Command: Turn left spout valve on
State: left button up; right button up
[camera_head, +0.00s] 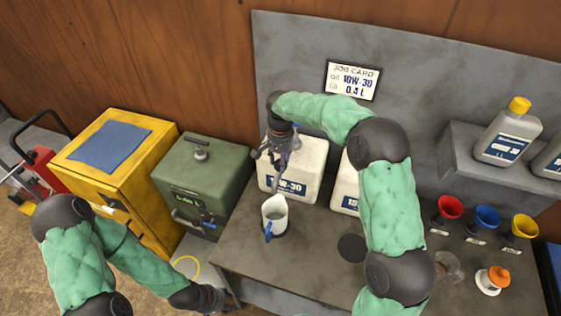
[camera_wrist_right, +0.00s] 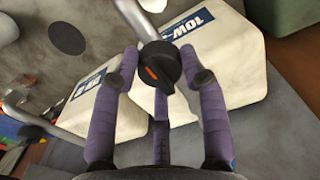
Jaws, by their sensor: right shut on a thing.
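The left white oil container (camera_head: 308,165), labelled with "W-30" partly showing, stands on the grey bench. Its spout valve is a black knob with an orange mark (camera_wrist_right: 157,68) in the right wrist view, beside a grey spout pipe (camera_wrist_right: 133,17). My right gripper (camera_wrist_right: 160,62) is shut on this knob, with purple fingers around it. In the head view my right gripper (camera_head: 278,165) is in front of the left container and hides the valve. A clear jug with a blue handle (camera_head: 275,214) stands below. My left gripper (camera_head: 218,299) is low at the bench's left edge; its fingers are unclear.
A second white container (camera_head: 345,188) is partly behind my right arm. A job card (camera_head: 352,80) reads 10W-30, 0.4 L. Red, blue and yellow funnels (camera_head: 487,217) stand at right. A green box (camera_head: 200,175) and yellow cabinet (camera_head: 115,150) are left.

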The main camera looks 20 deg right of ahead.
jog(key=shift+s+f, duration=0.15)
jog(key=shift+f, duration=0.1)
jog(key=o, duration=1.2)
jog(key=shift+c, duration=0.2)
jog(key=shift+r, duration=0.1)
jog(key=shift+r, duration=0.1)
jog(key=shift+r, duration=0.25)
notch_tip(320, 180, up, 11)
jog(key=shift+r, duration=0.15)
